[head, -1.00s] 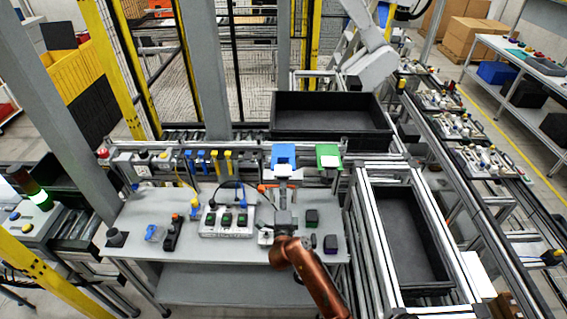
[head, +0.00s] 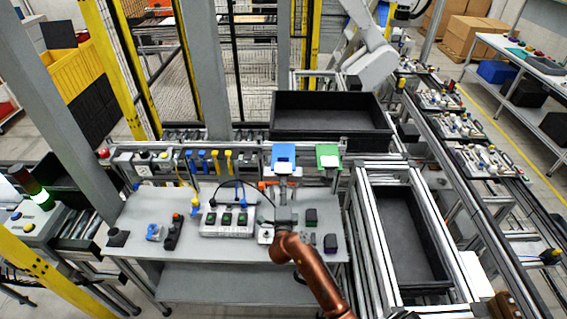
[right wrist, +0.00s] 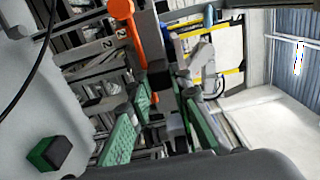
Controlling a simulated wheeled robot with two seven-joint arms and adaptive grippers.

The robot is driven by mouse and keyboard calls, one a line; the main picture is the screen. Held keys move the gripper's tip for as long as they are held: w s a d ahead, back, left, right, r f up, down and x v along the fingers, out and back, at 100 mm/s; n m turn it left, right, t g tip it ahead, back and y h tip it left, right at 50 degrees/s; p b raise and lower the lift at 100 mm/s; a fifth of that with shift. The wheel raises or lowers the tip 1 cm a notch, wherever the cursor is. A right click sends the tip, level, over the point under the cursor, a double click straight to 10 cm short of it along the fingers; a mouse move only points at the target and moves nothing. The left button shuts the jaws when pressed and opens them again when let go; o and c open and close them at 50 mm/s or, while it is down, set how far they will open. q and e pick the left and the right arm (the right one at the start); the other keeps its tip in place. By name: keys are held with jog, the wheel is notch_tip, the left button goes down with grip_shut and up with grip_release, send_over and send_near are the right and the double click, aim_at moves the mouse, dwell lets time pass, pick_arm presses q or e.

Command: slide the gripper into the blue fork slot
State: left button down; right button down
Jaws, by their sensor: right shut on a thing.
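The blue fork slot (head: 283,152) is on the rail behind the workbench, beside a similar green one (head: 328,153). My right gripper (head: 284,187) is just in front of and below the blue slot, and my copper-coloured arm comes up from the bottom. Its tip is small and partly hidden by my arm, so I cannot tell whether it touches the slot. In the right wrist view, my right gripper (right wrist: 160,125) shows two fingers with green pads. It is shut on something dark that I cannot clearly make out. My left gripper is in no view.
The workbench (head: 140,215) carries a grey box with green switches (head: 228,220), a blue part (head: 154,232) and small dark blocks (head: 311,216). A black tray (head: 410,235) lies right of the bench.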

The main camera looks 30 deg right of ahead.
aim_at(283, 178)
jog(key=shift+w+r, duration=0.15)
jog(key=shift+r, duration=0.05)
jog(key=shift+w+d+p, duration=0.4)
jog(key=shift+w+p, duration=0.05)
jog(key=shift+w, duration=0.1)
jog(key=shift+w, duration=0.15)
jog(key=shift+w+d+p, duration=0.2)
jog(key=shift+w+p, duration=0.05)
jog(key=shift+p, duration=0.1)
jog(key=shift+w+d, duration=0.15)
jog(key=shift+w, duration=0.05)
jog(key=shift+w+d+p, duration=0.3)
jog(key=shift+w+p, duration=0.05)
jog(key=shift+w, duration=0.2)
dwell(0.4)
jog(key=shift+f+p, duration=0.1)
jog(key=shift+p, duration=0.35)
dwell(0.3)
jog(key=c, duration=1.7)
grip_release()
jog(key=shift+s+f, duration=0.1)
jog(key=shift+f, duration=0.05)
